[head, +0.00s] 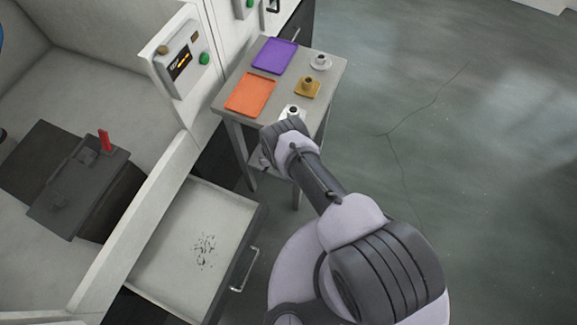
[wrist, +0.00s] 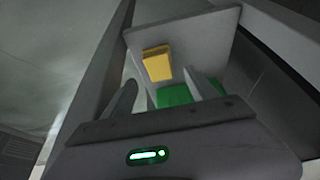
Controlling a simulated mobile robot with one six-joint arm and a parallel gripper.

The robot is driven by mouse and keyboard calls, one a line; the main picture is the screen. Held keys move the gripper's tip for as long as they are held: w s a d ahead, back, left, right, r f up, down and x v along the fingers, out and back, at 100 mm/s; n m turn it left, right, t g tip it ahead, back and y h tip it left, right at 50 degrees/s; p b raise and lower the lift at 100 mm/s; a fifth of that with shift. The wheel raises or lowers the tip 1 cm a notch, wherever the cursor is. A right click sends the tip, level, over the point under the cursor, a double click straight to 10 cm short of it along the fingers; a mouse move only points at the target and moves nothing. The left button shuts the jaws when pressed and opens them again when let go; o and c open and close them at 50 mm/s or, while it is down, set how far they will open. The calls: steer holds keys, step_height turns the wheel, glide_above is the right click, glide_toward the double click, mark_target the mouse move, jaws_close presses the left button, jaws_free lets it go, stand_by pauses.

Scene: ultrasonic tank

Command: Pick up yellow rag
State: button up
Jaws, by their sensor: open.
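The yellow rag (wrist: 158,64) shows in the wrist view as a small folded block on a pale grey shelf-like surface (wrist: 197,38). My gripper (wrist: 160,79) is open and empty. Its two fingers point toward the rag, which appears beyond and between the fingertips, apart from them. A green flat item (wrist: 177,96) lies nearer, partly hidden by the right finger and the gripper body. In the head view my arm reaches down beside the small grey table, and the gripper itself is hidden. I cannot make out the rag in the head view.
The grey table (head: 334,70) carries a purple tray (head: 274,56), an orange tray (head: 250,94), a mustard-coloured holder (head: 307,89) and white pieces. An open drawer (head: 176,240) with dark specks and a handle (head: 245,270) stands near my arm. The floor on the right is clear.

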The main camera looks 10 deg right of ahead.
steer(key=b+x, duration=0.4)
steer(key=x, duration=0.1)
steer(key=shift+f+b, duration=0.3)
steer(key=shift+f, duration=0.1)
steer(key=b+x, duration=0.5)
steer(key=shift+s+b, duration=0.15)
steer(key=shift+b, duration=0.2)
steer(key=shift+d+r, duration=0.1)
steer(key=shift+r, duration=0.15)
steer(key=shift+c, duration=0.2)
steer(key=c, duration=1.1)
